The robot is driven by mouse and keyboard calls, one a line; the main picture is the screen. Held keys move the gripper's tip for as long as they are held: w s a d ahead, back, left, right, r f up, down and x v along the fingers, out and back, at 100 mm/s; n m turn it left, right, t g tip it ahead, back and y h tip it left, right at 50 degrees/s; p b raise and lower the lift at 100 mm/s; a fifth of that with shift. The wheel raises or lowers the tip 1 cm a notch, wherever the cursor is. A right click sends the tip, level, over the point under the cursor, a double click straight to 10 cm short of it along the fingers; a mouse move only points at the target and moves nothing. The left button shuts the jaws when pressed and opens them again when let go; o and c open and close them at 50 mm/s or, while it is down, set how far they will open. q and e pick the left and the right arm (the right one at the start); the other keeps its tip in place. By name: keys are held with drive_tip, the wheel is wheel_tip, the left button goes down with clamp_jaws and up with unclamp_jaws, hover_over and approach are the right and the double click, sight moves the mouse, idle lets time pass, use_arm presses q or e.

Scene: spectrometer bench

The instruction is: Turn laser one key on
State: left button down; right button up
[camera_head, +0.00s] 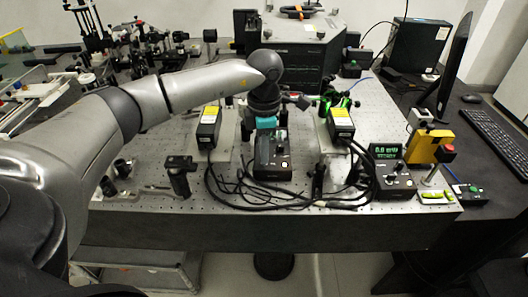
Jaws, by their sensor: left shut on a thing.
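My left arm reaches in from the left, and its gripper (265,124) points down at the far end of a black laser control box (272,162) in the middle of the bench. The teal fingers are shut at the box's far edge. The key between them is hidden by the fingers, so its angle cannot be read. The box has small buttons on its near face. A second control box (396,178) stands to the right, beside a green-lit display (386,152). My right gripper is not in view.
Two laser heads with yellow labels, one left (208,128) and one right (341,124), stand on the perforated bench (240,212). Black cables (265,200) loop in front of the control box. A yellow device (428,146) stands at the right; a dark chamber (300,45) stands behind.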

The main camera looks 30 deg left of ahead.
use_arm(q)
drive_tip(key=shift+w+r+m, duration=0.1)
drive_tip(key=shift+m, duration=0.8)
drive_tip(key=c, duration=1)
unclamp_jaws()
wheel_tip(320, 180, up, 15)
drive_tip(key=shift+r+p, duration=0.1)
drive_tip(key=shift+p, duration=0.4)
